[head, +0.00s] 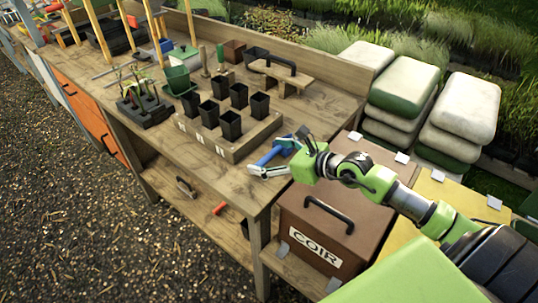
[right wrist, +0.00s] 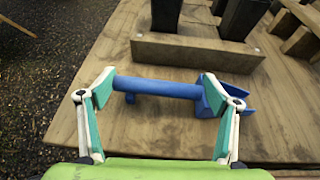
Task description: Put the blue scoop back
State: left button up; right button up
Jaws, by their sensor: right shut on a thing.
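The blue scoop (head: 268,156) is at the near right end of the wooden bench (head: 212,160), close to its front edge. In the right wrist view the scoop (right wrist: 160,88) lies crosswise, handle to the left and scoop head to the right. My right gripper (head: 279,153) is shut on it with the fingers spread wide. In the right wrist view the left finger meets the handle end and the right finger the head side of the gripper (right wrist: 158,92). I cannot tell whether the scoop touches the bench top. My left gripper is not in view.
A wooden block (head: 240,148) with several black pots stands just beyond the scoop. A seedling tray (head: 146,113) is further left. A brown COIR box (head: 315,234) stands below the bench end. Bare bench top lies along the front edge.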

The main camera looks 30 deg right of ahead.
jog(key=shift+f+b, duration=0.45)
jog(key=shift+f, duration=0.1)
jog(key=o, duration=1.3)
jog(key=v, duration=1)
jog(key=shift+s+d+r, duration=0.1)
jog(key=shift+s, duration=0.2)
jog(key=shift+s+d+r, duration=0.3)
jog(key=shift+s+r, duration=0.05)
jog(key=shift+s, duration=0.2)
